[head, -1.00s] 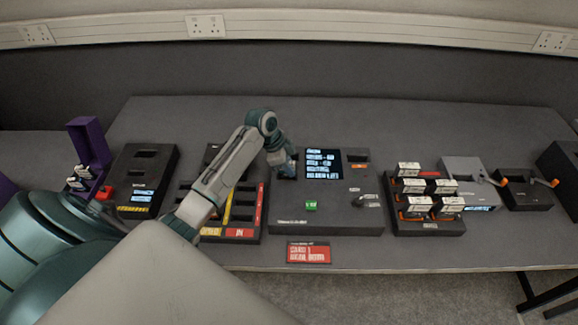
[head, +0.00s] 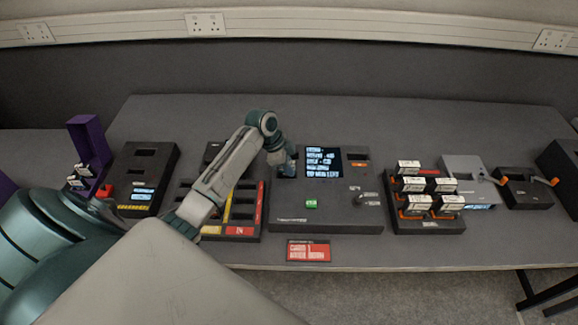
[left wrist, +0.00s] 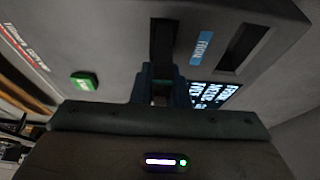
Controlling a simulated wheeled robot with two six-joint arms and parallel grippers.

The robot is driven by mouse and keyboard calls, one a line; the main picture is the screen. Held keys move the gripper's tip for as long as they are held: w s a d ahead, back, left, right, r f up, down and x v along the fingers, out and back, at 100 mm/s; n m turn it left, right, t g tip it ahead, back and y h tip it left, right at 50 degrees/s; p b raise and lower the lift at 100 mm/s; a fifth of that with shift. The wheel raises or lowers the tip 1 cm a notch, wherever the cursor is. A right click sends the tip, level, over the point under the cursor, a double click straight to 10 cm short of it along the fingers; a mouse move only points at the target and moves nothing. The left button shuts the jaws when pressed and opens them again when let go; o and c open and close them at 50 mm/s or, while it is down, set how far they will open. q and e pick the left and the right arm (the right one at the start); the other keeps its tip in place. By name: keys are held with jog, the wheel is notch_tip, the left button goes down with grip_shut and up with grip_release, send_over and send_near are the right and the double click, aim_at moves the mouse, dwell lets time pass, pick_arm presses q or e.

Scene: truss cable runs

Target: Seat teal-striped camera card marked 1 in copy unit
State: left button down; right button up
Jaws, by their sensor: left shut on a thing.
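The copy unit (head: 290,209) is a dark box with a lit screen (head: 324,162) and a green button (head: 311,203). My left gripper (head: 283,168) is at the unit's back left, over its left slot area. In the left wrist view my left gripper (left wrist: 160,88) is shut on a narrow thing, apparently the camera card, mostly hidden between the fingers. Its teal stripe and mark cannot be read, and I cannot tell how deep it sits. A dark strip (left wrist: 163,42) lies just beyond the fingertips, beside a blue label (left wrist: 202,47). My right gripper is not in view.
A rack with several white-labelled cards (head: 428,222) stands right of the unit. A tray with yellow and red strips (head: 237,232) lies to the left, under my arm. A purple holder (head: 88,145) is at far left. A red sign (head: 309,252) is in front. The back of the table is clear.

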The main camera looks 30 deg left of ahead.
pick_arm(q)
jog(key=shift+f, duration=0.35)
dwell(0.3)
jog(key=c, duration=1)
grip_release()
notch_tip(320, 180, up, 8)
jog(key=p, duration=0.7)
jog(key=shift+f, duration=0.15)
jog(key=shift+f, duration=0.1)
jog(key=shift+s+f, duration=0.1)
